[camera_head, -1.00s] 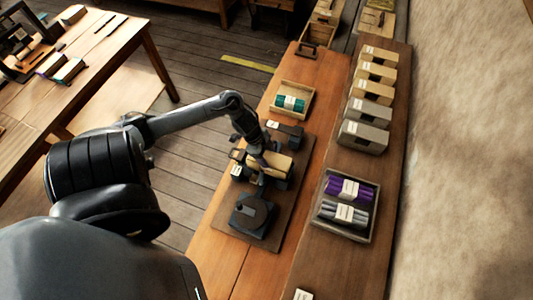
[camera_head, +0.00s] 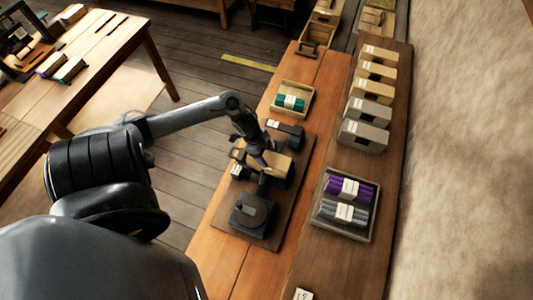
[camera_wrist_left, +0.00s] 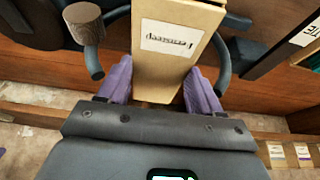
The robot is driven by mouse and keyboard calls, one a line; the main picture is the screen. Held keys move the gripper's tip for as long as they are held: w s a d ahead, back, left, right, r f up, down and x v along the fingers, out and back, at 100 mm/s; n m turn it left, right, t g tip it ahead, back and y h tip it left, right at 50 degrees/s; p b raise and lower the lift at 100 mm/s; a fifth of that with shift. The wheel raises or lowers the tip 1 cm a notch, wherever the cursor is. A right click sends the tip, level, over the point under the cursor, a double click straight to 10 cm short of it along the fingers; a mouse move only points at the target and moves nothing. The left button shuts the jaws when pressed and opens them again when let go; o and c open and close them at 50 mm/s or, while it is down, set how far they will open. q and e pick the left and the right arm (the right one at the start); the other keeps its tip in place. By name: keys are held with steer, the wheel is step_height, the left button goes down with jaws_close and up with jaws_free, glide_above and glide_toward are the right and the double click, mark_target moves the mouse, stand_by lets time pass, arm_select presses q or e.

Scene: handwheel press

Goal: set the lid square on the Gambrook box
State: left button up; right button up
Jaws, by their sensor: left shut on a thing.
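My left gripper (camera_head: 262,163) is over the dark press in the middle of the bench in the head view. A pale wooden piece (camera_head: 278,166) is at its fingers. In the left wrist view the purple fingers (camera_wrist_left: 158,85) are on either side of a pale wooden piece (camera_wrist_left: 165,70) with a white label, and they are shut on it. The label is turned round and hard to read. I cannot tell whether this piece is the lid alone or the lid on the box. My right gripper is not in view.
A dark round-topped part (camera_head: 253,212) stands at the near end of the press board (camera_head: 287,210). Beyond is a tray (camera_head: 306,93) with a teal bundle. To the right are several boxes (camera_head: 368,109) in a row and a tray (camera_head: 345,234) with purple and grey bundles.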

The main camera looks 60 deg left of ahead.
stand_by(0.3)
arm_select(q)
steer(key=o, duration=1.1)
steer(key=v, duration=1)
steer(key=shift+s+a+r+p, duration=0.15)
steer(key=shift+r+p, duration=0.15)
steer(key=shift+r, duration=0.1)
